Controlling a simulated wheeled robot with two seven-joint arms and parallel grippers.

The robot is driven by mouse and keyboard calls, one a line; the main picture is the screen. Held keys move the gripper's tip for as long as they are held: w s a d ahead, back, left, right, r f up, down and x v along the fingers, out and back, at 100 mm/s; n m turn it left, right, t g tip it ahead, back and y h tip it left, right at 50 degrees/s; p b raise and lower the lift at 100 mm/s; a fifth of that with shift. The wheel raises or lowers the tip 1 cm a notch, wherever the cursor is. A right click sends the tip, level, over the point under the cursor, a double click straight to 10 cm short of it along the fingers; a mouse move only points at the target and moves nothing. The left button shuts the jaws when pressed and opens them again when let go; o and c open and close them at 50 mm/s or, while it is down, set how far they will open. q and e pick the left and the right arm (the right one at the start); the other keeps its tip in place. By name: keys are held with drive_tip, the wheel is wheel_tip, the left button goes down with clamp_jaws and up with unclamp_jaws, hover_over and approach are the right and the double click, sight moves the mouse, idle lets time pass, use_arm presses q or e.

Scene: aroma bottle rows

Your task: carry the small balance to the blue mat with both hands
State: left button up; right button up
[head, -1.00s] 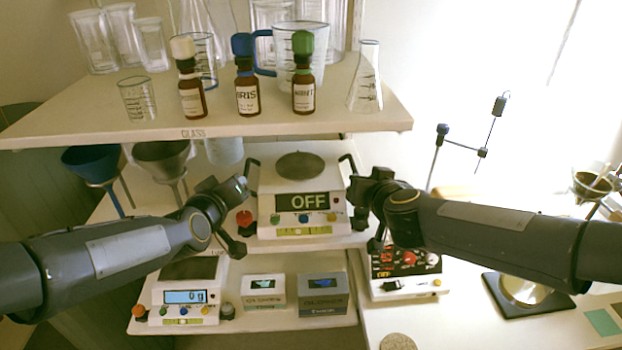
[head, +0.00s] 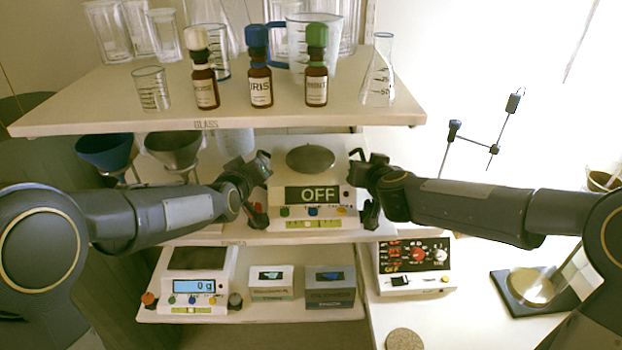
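The small balance, a white one reading OFF (head: 313,223), stands on the middle shelf with a round grey pan on top. It has a dark handle on each side. My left gripper (head: 259,188) is at its left side and my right gripper (head: 362,186) at its right side, both by the handles. The fingers of each look spread apart, one high and one low. The grippers partly hide the handles, so contact is unclear. Another balance reading 0 g (head: 200,299) stands on the lower shelf. I cannot see a blue mat.
The upper shelf (head: 120,113) above holds brown bottles (head: 261,88) and glassware. Blue and grey funnels (head: 105,150) stand left of my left gripper. Two small boxes (head: 330,289) and a red-knobbed device (head: 416,266) sit below. A black-based stand (head: 508,292) is at right.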

use_arm(q)
drive_tip(key=shift+c, duration=0.3)
use_arm(e)
drive_tip(key=shift+c, duration=0.3)
use_arm(q)
clamp_jaws()
use_arm(e)
clamp_jaws()
idle(0.4)
use_arm(q)
drive_tip(key=shift+r, duration=0.25)
use_arm(e)
drive_tip(key=shift+r, duration=0.3)
